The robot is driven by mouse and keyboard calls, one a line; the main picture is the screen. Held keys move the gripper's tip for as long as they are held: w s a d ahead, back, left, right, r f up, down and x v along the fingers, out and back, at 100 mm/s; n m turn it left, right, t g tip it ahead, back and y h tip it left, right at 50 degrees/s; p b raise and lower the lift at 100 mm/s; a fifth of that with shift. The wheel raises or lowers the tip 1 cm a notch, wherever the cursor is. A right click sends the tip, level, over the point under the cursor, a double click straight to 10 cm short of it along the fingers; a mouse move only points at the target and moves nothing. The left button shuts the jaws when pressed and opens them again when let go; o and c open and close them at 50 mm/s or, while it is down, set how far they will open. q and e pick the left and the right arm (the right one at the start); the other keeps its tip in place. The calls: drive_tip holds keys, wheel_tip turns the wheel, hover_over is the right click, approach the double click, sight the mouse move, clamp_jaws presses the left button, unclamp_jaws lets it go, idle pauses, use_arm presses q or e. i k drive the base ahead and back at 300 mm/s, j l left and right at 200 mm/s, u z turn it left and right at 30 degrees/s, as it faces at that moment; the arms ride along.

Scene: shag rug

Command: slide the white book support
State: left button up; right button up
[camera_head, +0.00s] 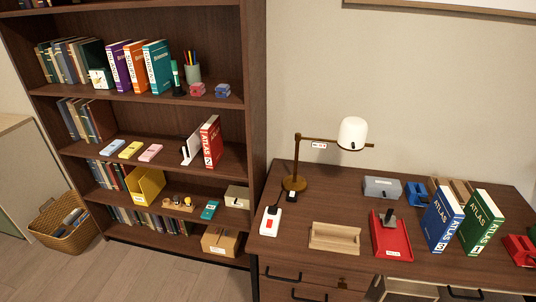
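The white book support (191,148) stands upright on a middle shelf of the dark wooden bookcase. A red atlas (211,143) stands just to its right, leaning slightly. I cannot tell whether the two touch. The shelf to the left of the support holds blue, yellow and pink flat items (130,149), with dark books (86,119) at the far left. Neither of my grippers is in view.
The bookcase's right side panel (254,100) is close to the red atlas. A desk (290,235) to the right holds a lamp (352,133), a red tray (391,238), and blue (441,220) and green (481,222) atlases. A wicker basket (62,226) stands on the floor.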

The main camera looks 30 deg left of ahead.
sight(194, 144)
drive_tip(key=u, duration=1.6)
drive_tip(key=i+j+z, duration=0.15)
drive_tip(key=i+j, duration=0.2)
drive_tip(key=i, duration=0.35)
drive_tip(key=i+j+z, duration=0.2)
drive_tip(key=i+j, duration=0.2)
drive_tip(key=i, duration=0.25)
drive_tip(key=i+j+z, duration=0.15)
drive_tip(key=i+j, duration=0.35)
drive_tip(key=i, duration=0.15)
